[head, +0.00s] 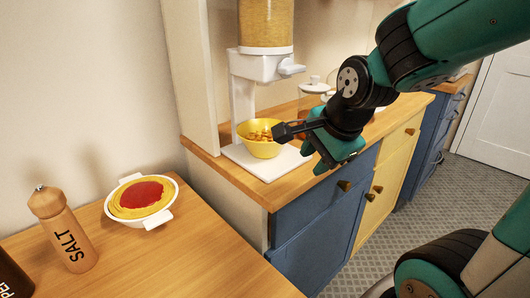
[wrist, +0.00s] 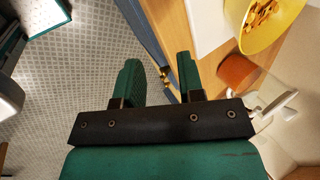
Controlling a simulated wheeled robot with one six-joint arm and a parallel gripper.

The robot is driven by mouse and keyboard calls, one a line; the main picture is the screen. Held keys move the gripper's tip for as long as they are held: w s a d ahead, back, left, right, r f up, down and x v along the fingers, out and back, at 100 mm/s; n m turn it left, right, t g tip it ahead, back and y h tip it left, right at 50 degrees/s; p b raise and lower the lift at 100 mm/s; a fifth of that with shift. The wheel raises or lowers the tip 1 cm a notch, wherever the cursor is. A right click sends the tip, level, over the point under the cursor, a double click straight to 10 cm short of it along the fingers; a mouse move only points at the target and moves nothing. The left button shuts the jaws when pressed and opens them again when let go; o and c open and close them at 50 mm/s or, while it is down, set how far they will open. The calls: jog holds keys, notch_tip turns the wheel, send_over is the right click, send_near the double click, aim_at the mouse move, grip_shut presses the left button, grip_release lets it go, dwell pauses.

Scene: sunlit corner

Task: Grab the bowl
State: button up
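A yellow bowl (head: 262,148) filled with golden cereal pieces stands upright on the white base of a cereal dispenser, on the wooden counter. It also shows at the top right of the wrist view (wrist: 240,38), cut off by the frame edge. My gripper (head: 333,160) is to the right of the bowl in the head view, by the counter's front edge, apart from the bowl. In the wrist view my gripper (wrist: 159,75) has its two green fingers spread with nothing between them. The dark wrist part overlaps the bowl's right side in the head view.
The dispenser (head: 266,67) rises behind the bowl. A glass jar (head: 312,98) stands farther back. Blue and yellow cabinets (head: 322,208) are below the counter. A wooden table at left holds a salt mill (head: 65,232) and a white dish (head: 171,205) of pasta with red sauce.

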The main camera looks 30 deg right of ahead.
aim_at(276, 146)
jog(key=w+p, duration=1.1)
jog(key=p, duration=0.1)
jog(key=shift+w+p, duration=0.1)
jog(key=shift+p, duration=0.3)
jog(key=x, duration=0.5)
jog(key=shift+w, duration=0.1)
jog(key=shift+r, duration=0.1)
grip_shut()
